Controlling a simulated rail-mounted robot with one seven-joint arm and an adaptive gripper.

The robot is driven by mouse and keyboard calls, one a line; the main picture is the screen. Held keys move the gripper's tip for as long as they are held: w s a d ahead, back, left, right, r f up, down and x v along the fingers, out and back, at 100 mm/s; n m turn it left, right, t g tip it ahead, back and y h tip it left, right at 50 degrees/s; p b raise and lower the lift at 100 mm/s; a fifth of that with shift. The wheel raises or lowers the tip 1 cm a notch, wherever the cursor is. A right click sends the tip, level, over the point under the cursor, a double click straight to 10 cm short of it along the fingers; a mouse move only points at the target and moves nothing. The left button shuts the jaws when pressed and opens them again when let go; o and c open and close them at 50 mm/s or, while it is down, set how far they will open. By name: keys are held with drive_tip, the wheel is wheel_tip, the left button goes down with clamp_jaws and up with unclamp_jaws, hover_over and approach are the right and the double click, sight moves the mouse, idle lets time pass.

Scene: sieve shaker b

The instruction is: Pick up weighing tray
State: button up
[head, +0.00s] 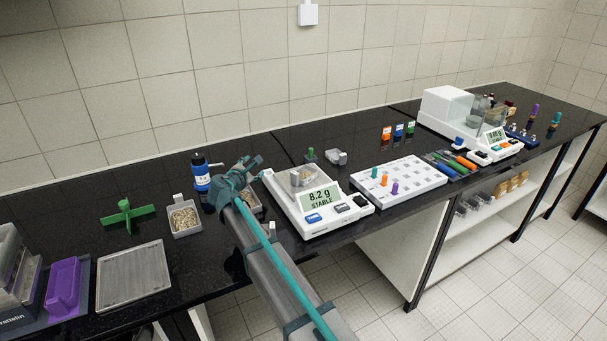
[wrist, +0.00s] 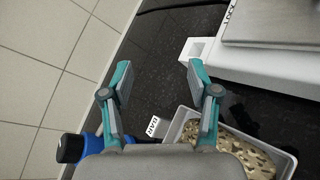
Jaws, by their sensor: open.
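Several small grey trays could be the weighing tray, and I cannot tell which is meant. One with beige granules (head: 184,232) stands left of my arm in the head view. Another (head: 257,209) is partly hidden behind my gripper; a granule-filled tray with a white tag shows in the wrist view (wrist: 289,164), at the lower right beside my fingers. A small container (head: 302,179) sits on the balance pan. My gripper (head: 252,163) is open and empty above the bench, its fingers apart in the wrist view (wrist: 158,72), with dark bench between them.
The balance (head: 325,222), reading 8.2 g, stands right of my gripper. A blue bottle (head: 201,180) stands close on the left, near the wall. A green cross-shaped stand (head: 125,217) and a flat grey tray (head: 134,278) are further left. A white rack (head: 400,187) is right.

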sight(294, 174)
drive_tip(key=s+d+r+n+h+p, duration=0.1)
drive_tip(key=s+d+n+h+p, duration=0.1)
drive_tip(key=s+d+h, duration=0.35)
drive_tip(key=s+d+r+n+h+p, duration=0.1)
drive_tip(key=s+d+h, duration=0.2)
drive_tip(key=s, duration=0.5)
drive_tip(key=shift+y, duration=0.25)
drive_tip(key=p+x, duration=0.2)
drive_tip(key=x, duration=0.4)
drive_tip(key=shift+w+f, duration=0.15)
drive_tip(key=p+x, duration=0.1)
drive_tip(key=x, duration=0.1)
drive_tip(key=p+x, duration=0.1)
drive_tip(key=x, duration=0.1)
drive_tip(key=shift+w+d+f+p, duration=0.1)
drive_tip(key=shift+d+f+p, duration=0.05)
drive_tip(key=shift+f+p, duration=0.15)
drive_tip(key=c, duration=1)
drive_tip(key=shift+r, duration=0.1)
